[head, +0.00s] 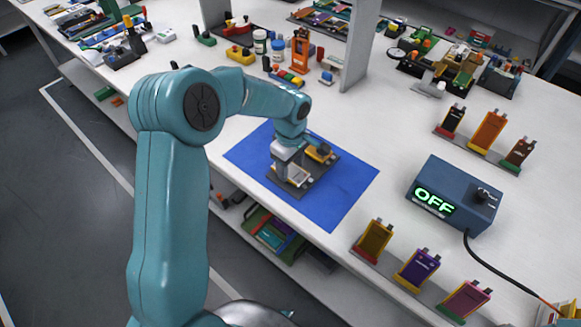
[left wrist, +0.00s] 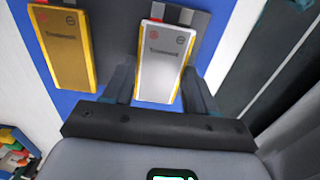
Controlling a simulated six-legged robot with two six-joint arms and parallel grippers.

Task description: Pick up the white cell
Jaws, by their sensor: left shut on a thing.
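The white cell (left wrist: 162,62) has a silver-white face and yellow edges, with a red plus mark and a dark minus mark near its far end. It lies in a dark holder (head: 313,185) on a blue mat (head: 345,200). My left gripper (left wrist: 158,88) has one finger on each side of the white cell and is shut on it, near its closer end. In the head view the white cell (head: 298,177) shows partly below my left gripper (head: 287,168). My right gripper is not in view.
A yellow cell (left wrist: 64,45) lies beside the white one in the same holder. A blue box (head: 453,195) reading OFF stands at right. Racks of upright cells stand behind it (head: 487,132) and in front (head: 418,268). The mat's right part is clear.

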